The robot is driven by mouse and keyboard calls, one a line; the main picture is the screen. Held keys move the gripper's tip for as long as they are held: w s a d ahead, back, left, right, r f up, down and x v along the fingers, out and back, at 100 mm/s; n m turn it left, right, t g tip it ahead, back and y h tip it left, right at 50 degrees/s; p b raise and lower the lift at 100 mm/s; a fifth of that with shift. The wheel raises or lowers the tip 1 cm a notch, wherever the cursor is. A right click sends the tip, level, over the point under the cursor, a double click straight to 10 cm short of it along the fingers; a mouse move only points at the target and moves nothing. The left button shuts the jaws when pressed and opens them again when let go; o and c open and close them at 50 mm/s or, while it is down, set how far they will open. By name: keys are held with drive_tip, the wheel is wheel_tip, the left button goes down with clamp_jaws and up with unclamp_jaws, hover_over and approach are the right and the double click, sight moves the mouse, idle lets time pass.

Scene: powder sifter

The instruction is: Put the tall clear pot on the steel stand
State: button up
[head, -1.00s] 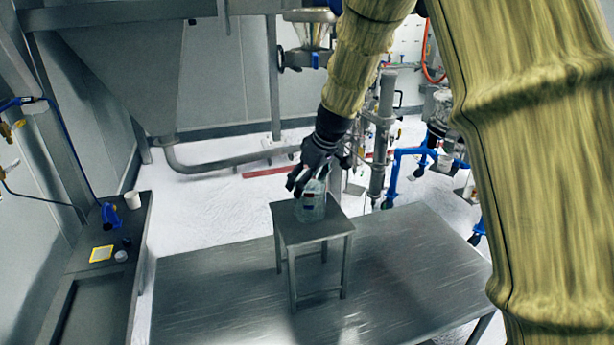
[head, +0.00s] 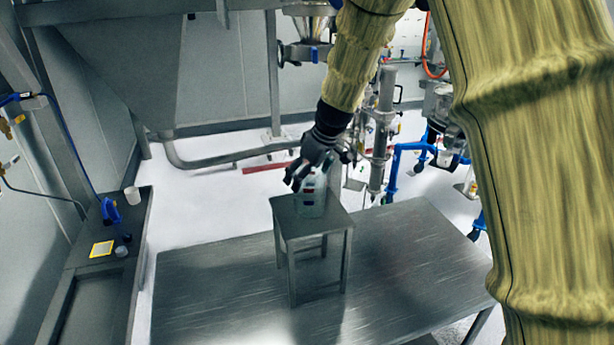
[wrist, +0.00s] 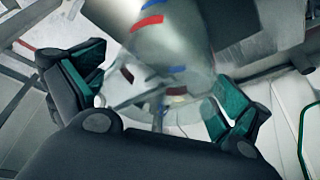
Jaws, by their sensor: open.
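The tall clear pot (head: 312,198) stands upright on the top of the steel stand (head: 292,229), toward its far side. In the wrist view the pot (wrist: 168,50) is a see-through cylinder with red and blue marks, beyond and between the fingers. My gripper (head: 297,182) is at the pot's upper part in the head view and covers some of it. In the wrist view my gripper (wrist: 155,95) has its teal-padded fingers wide apart, with a gap on either side of the pot.
The stand sits on a low steel platform (head: 215,295) with bare room around it. At left, a side bench (head: 75,290) holds a white cup (head: 132,195), a blue tool (head: 110,211) and a yellow-edged card (head: 101,249). Pipes and a blue frame (head: 395,165) stand behind.

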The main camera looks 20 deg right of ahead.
drive_tip(key=s+d+r+b, duration=0.2)
drive_tip(key=s+d+b, duration=0.5)
drive_tip(key=s, duration=0.3)
drive_tip(key=shift+s+d+r+b, duration=0.2)
drive_tip(key=shift+s+r+b, duration=0.1)
drive_tip(key=shift+s+r, duration=0.1)
